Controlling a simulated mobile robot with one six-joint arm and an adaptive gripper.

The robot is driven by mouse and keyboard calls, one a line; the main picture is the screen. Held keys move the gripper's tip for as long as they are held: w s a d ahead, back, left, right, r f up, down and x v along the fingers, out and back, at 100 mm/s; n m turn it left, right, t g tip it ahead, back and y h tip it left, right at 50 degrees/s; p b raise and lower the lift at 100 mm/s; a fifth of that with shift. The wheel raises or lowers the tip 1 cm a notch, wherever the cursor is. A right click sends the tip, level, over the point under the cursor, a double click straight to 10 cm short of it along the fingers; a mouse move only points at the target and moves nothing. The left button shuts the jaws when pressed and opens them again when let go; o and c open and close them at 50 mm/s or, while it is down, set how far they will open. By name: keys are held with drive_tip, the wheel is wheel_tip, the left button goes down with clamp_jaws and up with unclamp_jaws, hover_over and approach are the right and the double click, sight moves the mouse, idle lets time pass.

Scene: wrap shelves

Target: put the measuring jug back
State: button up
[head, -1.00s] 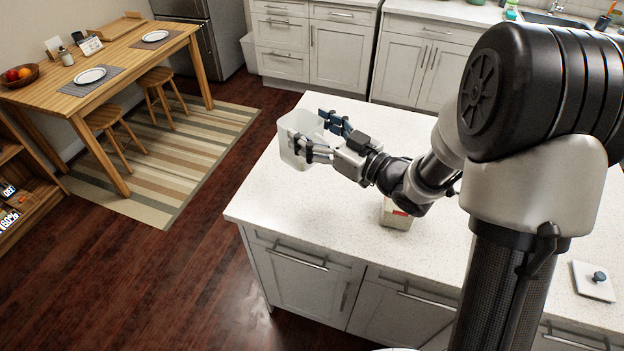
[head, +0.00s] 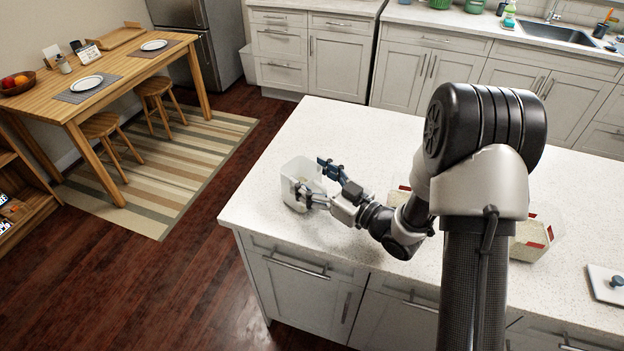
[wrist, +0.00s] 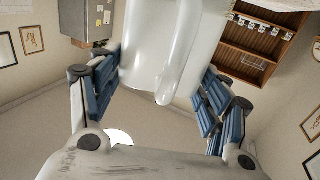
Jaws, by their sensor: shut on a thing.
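The measuring jug (head: 296,184) is a clear, whitish vessel near the left end of the white island counter (head: 340,125). My gripper (head: 313,178) is shut on it from the right, with a finger on either side. The jug looks upright; I cannot tell whether its base touches the counter. In the wrist view the jug (wrist: 150,45) fills the top middle, its handle pointing down between the blue-padded fingers of my gripper (wrist: 158,88).
A clear container with red marks (head: 532,236) stands on the counter, partly behind my arm. A second one (head: 399,196) is mostly hidden. A white lid with a knob (head: 607,283) lies at the right. A wooden shelf (head: 20,205) stands at the far left.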

drive_tip(key=shift+f, duration=0.15)
drive_tip(key=o, duration=2)
drive_tip(key=shift+c, duration=0.2)
drive_tip(key=shift+r, duration=0.3)
drive_tip(key=p+v, duration=0.1)
drive_tip(key=v, duration=0.6)
drive_tip(key=shift+s+p, duration=0.2)
drive_tip(key=shift+p, duration=0.1)
drive_tip(key=shift+d+f, duration=0.1)
drive_tip(key=shift+d, duration=0.05)
